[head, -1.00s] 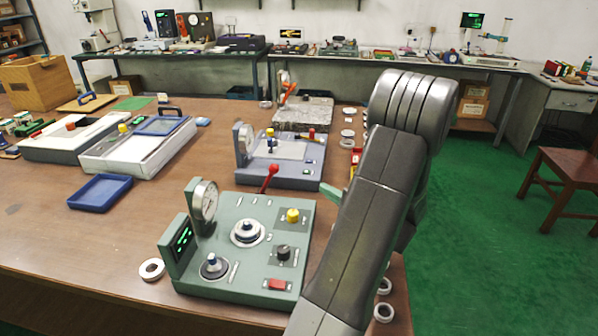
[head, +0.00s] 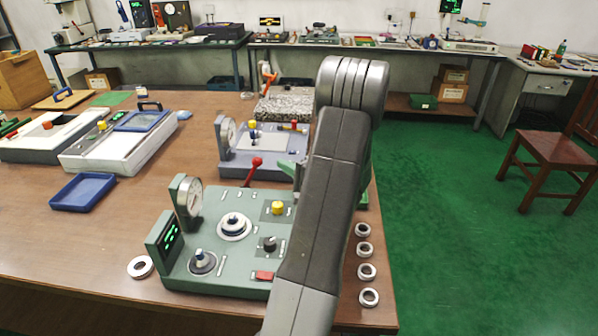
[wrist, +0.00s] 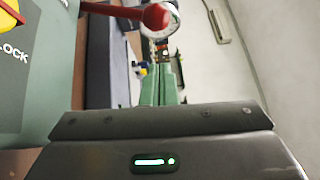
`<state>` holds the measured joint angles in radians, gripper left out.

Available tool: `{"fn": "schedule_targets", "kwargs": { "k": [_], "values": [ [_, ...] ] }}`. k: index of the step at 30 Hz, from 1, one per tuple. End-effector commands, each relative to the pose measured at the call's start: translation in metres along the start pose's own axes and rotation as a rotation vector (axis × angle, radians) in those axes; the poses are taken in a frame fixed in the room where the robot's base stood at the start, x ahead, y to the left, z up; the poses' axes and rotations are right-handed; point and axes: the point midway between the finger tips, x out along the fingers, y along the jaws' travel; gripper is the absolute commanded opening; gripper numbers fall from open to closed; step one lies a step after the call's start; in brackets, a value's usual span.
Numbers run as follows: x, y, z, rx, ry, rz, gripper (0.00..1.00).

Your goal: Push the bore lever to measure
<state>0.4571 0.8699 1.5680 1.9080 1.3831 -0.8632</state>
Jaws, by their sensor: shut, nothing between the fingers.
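A lever with a red ball knob (head: 257,162) rises from the back of the green gauge station (head: 220,262). In the wrist view the red knob (wrist: 156,17) and its red rod show at the top, just beyond my fingertips. My gripper (wrist: 160,85) shows there as two green fingers closed together with nothing between them. In the head view its green tip (head: 288,170) pokes out left of my arm, to the right of the knob and apart from it. The station carries a round dial (head: 191,197), a green-lit display (head: 168,238) and a yellow knob (head: 278,208).
A grey-blue station (head: 262,160) stands behind the green one. A white ring (head: 140,267) lies left of the station, and several rings (head: 367,271) line the table's right edge. A blue tray (head: 82,192) lies at left. My arm hides part of the station's right side.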

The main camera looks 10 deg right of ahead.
Motion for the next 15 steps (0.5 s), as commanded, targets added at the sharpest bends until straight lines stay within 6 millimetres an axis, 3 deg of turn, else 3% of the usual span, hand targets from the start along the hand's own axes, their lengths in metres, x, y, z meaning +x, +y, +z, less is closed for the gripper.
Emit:
{"fn": "schedule_targets", "kwargs": {
  "k": [6,15],
  "values": [
    [0.020,-0.001,0.023,0.003,-0.002,0.001,0.00],
    [0.025,0.001,0.028,0.001,0.000,0.001,0.00]
  ]
}}
